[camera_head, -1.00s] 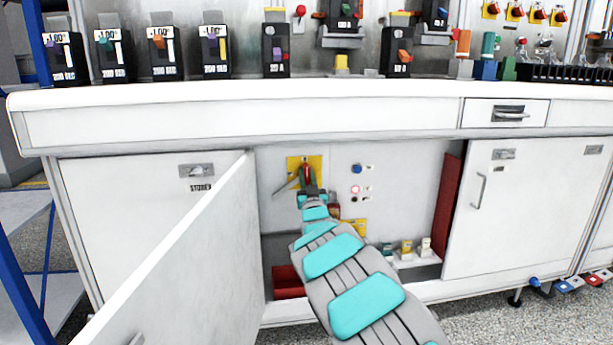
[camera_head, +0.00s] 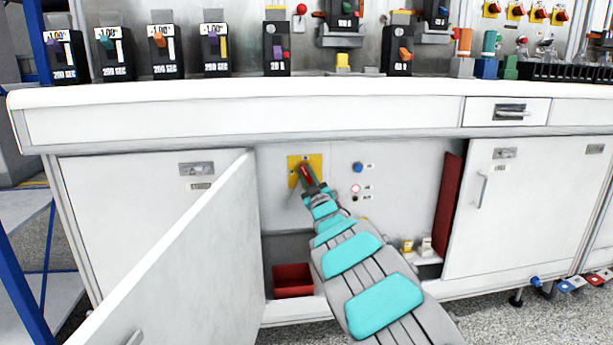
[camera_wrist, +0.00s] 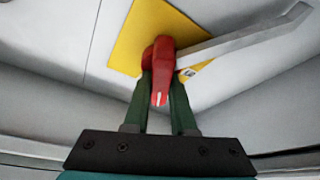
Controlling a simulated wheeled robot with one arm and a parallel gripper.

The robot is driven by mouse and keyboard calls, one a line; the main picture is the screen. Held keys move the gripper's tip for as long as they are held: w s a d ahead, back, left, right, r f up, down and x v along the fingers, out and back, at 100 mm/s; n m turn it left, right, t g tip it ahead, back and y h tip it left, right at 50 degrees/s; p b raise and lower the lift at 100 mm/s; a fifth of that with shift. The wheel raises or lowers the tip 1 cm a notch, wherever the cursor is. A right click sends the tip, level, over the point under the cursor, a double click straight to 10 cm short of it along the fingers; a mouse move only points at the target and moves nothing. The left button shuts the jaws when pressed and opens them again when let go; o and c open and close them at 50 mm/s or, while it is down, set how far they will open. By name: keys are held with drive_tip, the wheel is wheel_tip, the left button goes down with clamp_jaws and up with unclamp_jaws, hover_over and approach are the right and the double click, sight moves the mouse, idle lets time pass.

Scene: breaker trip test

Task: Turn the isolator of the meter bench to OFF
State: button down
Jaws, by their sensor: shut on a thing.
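The isolator's red handle (camera_head: 305,172) sits on a yellow plate (camera_head: 293,164) on the back panel inside the open lower cupboard. In the wrist view the red handle (camera_wrist: 160,62) stands out from the yellow plate (camera_wrist: 130,42). My gripper (camera_wrist: 162,88) is shut on the handle, one green finger on each side. In the head view my gripper (camera_head: 313,186) is at the plate's lower right, and the handle leans with its top to the left. Part of the plate is hidden by the handle. I cannot read any ON or OFF marking.
A pale grey lever (camera_wrist: 245,40) reaches out beside the handle in the wrist view. The open cupboard door (camera_head: 175,260) stands left of my arm. A blue button (camera_head: 358,167) is right of the plate, and a red bin (camera_head: 293,282) is below.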

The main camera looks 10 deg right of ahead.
sight(307, 178)
drive_tip(key=n+g+y, duration=0.1)
drive_tip(key=n, duration=0.2)
drive_tip(key=n+g+y, duration=0.1)
drive_tip(key=n, duration=0.3)
drive_tip(key=shift+y, duration=0.3)
drive_tip(key=n, duration=0.2)
drive_tip(key=n+g, duration=0.2)
drive_tip(key=n, duration=0.1)
drive_tip(key=shift+a+f+n, duration=0.15)
drive_tip(key=shift+f+n, duration=0.1)
drive_tip(key=shift+n, duration=0.05)
drive_tip(key=shift+f+n+g+p, duration=0.15)
drive_tip(key=shift+n+g+p, duration=0.3)
drive_tip(key=shift+n, duration=0.45)
drive_tip(key=shift+a, duration=0.1)
drive_tip(key=c, duration=0.7)
unclamp_jaws()
drive_tip(key=shift+c, duration=0.2)
drive_tip(key=v, duration=0.7)
drive_tip(key=shift+w, duration=0.1)
drive_tip(key=shift+s, duration=0.5)
